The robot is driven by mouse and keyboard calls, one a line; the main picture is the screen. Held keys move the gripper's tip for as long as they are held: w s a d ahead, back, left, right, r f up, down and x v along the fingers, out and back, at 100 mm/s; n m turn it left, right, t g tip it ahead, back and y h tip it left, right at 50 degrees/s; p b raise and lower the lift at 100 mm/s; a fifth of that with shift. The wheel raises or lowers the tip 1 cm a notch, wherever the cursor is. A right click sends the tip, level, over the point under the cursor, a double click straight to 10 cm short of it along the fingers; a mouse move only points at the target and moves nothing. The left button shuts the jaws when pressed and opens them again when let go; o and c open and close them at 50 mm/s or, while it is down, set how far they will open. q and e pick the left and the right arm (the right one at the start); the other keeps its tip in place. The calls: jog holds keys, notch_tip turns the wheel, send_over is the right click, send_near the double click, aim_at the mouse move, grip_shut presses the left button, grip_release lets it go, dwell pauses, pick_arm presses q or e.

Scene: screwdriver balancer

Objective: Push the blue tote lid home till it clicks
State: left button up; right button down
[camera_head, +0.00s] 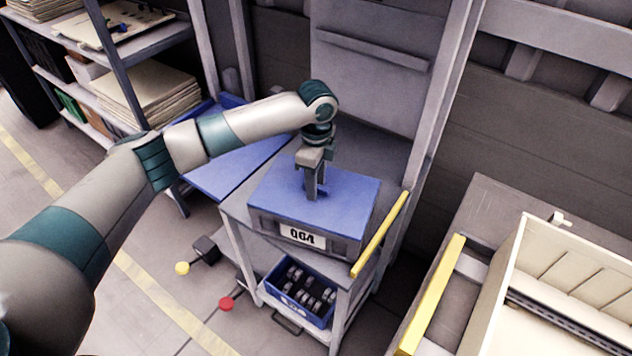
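The blue lid (345,200) lies over the top of a dark grey tote (346,245) with a white label (302,236) on its front. The tote stands on a grey workstation. I cannot tell from here whether the lid's edge is fully seated. My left gripper (313,194) points down over the lid, left of its middle. Its fingers look closed together with nothing between them, and the tips appear to be at the lid's top surface. The fingers hide a small part of the lid. My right gripper is not in view.
A yellow rail (380,234) runs along the station's right side, and an upright post (440,90) stands behind it. A blue bin of dark parts (301,290) sits below. A blue panel (233,170) is at the left. A cream open box (545,290) stands at the right.

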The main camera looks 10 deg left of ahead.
pick_arm(q)
notch_tip(320, 180, up, 17)
jog(key=b, duration=0.4)
jog(key=shift+r, duration=0.15)
